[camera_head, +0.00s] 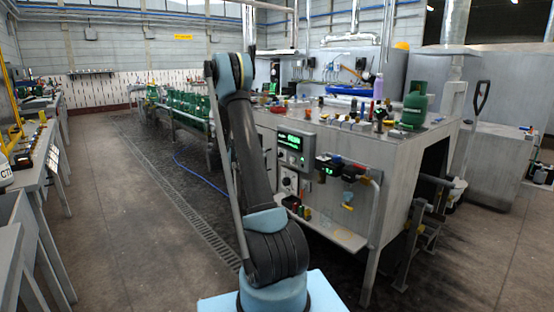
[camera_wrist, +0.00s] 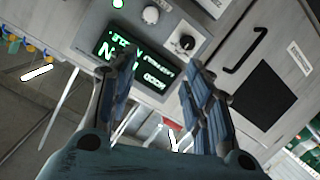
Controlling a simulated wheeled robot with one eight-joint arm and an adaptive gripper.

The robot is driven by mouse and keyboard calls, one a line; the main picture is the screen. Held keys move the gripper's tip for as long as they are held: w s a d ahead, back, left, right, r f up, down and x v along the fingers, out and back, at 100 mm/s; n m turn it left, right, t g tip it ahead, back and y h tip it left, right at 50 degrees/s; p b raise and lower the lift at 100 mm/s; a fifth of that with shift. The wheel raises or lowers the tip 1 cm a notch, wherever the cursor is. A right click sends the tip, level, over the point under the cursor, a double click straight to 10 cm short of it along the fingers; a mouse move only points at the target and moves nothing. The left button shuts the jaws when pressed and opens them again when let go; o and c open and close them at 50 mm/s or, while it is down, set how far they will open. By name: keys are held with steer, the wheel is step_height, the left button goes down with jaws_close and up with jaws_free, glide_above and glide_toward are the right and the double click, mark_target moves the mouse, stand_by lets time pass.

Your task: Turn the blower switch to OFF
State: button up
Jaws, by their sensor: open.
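In the wrist view a grey control panel (camera_wrist: 88,32) fills the upper middle, tilted in the picture. It carries a lit green display (camera_wrist: 112,44), a round pale knob (camera_wrist: 151,14) and a black rotary knob (camera_wrist: 187,43) on a light plate. I cannot read which control is the blower switch. My gripper (camera_wrist: 161,66) is open and empty, its two dark fingers pointing at the panel. The black knob is above the right fingertip, and the left finger overlaps the display. In the head view the panel (camera_head: 294,147) is on the workbench side; my gripper cannot be made out there.
The metal workbench (camera_head: 340,140) holds fittings, a purple bottle (camera_head: 378,88) and a green gas cylinder (camera_head: 415,103). In the wrist view a black handle (camera_wrist: 246,50) is to the right. Green cylinders (camera_head: 185,103) stand on a conveyor behind.

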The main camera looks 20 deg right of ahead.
mark_target(278, 155)
steer(key=w+f+m+t+h, duration=0.1)
steer(key=w+f+h, duration=0.1)
steer(key=w+f, duration=0.45)
steer(key=x, duration=1.6)
steer(key=shift+d+r, duration=0.1)
steer(key=shift+d, duration=0.05)
steer(key=shift+c, duration=0.2)
steer(key=c, duration=1)
